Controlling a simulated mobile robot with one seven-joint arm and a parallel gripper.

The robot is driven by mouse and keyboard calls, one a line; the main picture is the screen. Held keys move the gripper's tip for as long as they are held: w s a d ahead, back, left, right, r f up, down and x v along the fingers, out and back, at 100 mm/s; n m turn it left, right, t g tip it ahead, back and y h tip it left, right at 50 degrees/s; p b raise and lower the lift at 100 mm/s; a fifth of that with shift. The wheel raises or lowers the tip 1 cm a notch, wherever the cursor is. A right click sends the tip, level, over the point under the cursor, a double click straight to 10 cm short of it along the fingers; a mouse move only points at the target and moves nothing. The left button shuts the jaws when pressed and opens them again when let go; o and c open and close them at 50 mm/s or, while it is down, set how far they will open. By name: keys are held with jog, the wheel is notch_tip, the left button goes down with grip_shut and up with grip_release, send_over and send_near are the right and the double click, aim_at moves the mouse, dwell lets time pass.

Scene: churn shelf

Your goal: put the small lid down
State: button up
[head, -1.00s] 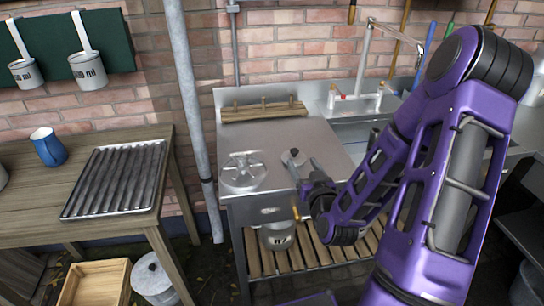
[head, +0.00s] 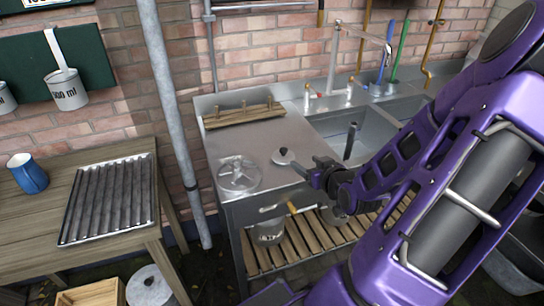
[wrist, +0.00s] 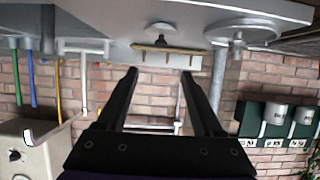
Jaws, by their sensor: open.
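The small lid (head: 284,158), a round grey disc with a dark knob, lies on the steel top of the sink unit (head: 250,140). In the wrist view, which is upside down, the small lid (wrist: 162,29) shows at the top centre, beyond the fingertips. My gripper (head: 308,166) is at the front right of the small lid, apart from it. In the wrist view my gripper (wrist: 159,75) has its two fingers wide apart with nothing between them. A larger spoked lid (head: 239,175) lies to the left of the small lid.
A wooden peg rack (head: 242,116) stands at the back of the steel top, and the sink basin (head: 352,135) is to the right. A ribbed tray (head: 108,200) and a blue mug (head: 28,174) are on the wooden table at left. A vertical pipe (head: 170,110) stands between table and unit.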

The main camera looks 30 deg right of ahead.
jog(key=b, duration=0.2)
send_near(284, 150)
jog(key=x, duration=0.5)
jog(key=shift+d, duration=0.1)
jog(key=x, duration=0.5)
jog(key=shift+w+f+b, duration=0.15)
jog(key=shift+w+b, duration=0.1)
jog(key=shift+b, duration=0.05)
grip_shut()
